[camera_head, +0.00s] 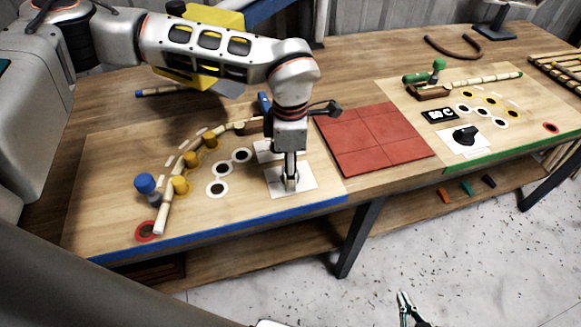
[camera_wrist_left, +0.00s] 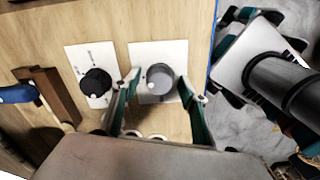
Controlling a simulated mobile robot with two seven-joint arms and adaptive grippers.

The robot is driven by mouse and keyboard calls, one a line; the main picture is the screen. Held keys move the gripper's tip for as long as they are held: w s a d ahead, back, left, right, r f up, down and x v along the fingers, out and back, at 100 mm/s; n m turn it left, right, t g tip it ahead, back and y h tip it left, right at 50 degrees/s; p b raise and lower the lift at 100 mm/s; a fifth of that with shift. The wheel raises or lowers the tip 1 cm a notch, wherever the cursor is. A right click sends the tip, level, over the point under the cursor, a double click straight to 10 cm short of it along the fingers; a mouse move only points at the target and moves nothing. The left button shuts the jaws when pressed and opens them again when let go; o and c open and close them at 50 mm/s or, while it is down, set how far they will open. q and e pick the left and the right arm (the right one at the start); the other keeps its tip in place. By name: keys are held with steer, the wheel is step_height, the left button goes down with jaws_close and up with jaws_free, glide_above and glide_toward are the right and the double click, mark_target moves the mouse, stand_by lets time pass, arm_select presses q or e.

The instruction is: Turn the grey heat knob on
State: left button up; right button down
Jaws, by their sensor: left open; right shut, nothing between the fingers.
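The grey heat knob (camera_wrist_left: 162,78) sits on a white square plate (camera_wrist_left: 146,54) in the left wrist view. My left gripper (camera_wrist_left: 160,84) is open, with one green finger on each side of the knob; I cannot tell whether they touch it. In the head view, my left gripper (camera_head: 290,180) points down over the white plate (camera_head: 309,180) and mostly hides the knob. My right gripper (camera_head: 404,298) is shut and empty, low in the head view, in front of the table.
A black knob (camera_wrist_left: 96,82) on its own white plate is beside the grey one. A jig with a bent rattan pole (camera_head: 184,168) and pegs is to the left. Red tiles (camera_head: 375,139) lie to the right. The blue board edge (camera_head: 230,228) is in front.

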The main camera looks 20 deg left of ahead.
arm_select(q)
step_height(320, 180, up, 12)
stand_by(0.5)
steer(key=shift+f, duration=0.1)
